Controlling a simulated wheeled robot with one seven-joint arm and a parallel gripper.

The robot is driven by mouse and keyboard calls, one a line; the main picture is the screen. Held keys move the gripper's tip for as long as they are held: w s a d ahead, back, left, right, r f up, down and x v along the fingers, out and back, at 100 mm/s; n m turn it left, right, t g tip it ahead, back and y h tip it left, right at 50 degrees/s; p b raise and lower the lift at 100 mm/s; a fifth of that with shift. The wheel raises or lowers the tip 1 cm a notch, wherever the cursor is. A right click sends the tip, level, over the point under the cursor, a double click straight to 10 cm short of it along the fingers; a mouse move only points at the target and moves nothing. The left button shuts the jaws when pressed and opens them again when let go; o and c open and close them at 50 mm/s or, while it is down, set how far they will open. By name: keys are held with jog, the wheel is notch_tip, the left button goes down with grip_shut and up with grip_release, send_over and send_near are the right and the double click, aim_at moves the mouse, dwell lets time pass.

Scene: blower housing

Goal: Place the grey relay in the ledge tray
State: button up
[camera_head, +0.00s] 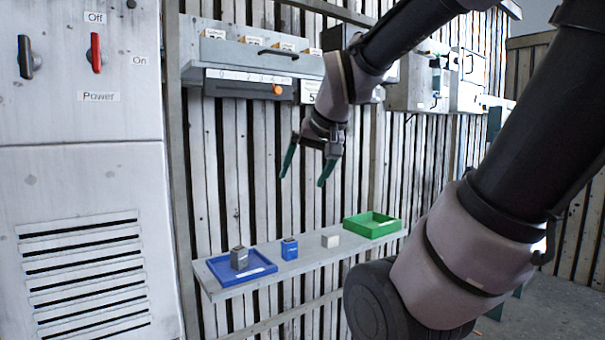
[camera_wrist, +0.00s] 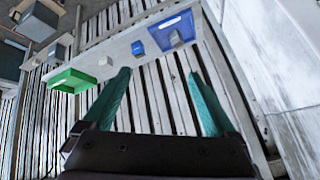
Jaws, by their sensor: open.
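The grey relay (camera_head: 239,259) stands in the blue tray (camera_head: 262,271) at the left end of the wall ledge. In the wrist view, the relay (camera_wrist: 175,38) is inside the blue tray (camera_wrist: 187,22). A green tray (camera_head: 375,232) sits at the ledge's right end and looks empty; it also shows in the wrist view (camera_wrist: 72,82). My gripper (camera_head: 304,181) is open and empty, its green fingers pointing down above the ledge, clear of everything. In the wrist view, the fingers (camera_wrist: 158,71) are spread apart.
A blue block (camera_head: 289,249) and a beige block (camera_head: 330,241) stand on the ledge (camera_head: 310,258) between the trays. A grey cabinet (camera_head: 75,200) with switches rises at the left. A shelf unit (camera_head: 250,60) hangs above. The slatted wall is close behind.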

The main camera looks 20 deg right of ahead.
jog(key=s+a+y, duration=0.1)
jog(key=s+a, duration=0.2)
jog(key=s, duration=0.2)
jog(key=shift+s+r+g, duration=0.15)
jog(key=shift+r+g, duration=0.25)
jog(key=shift+d, duration=0.1)
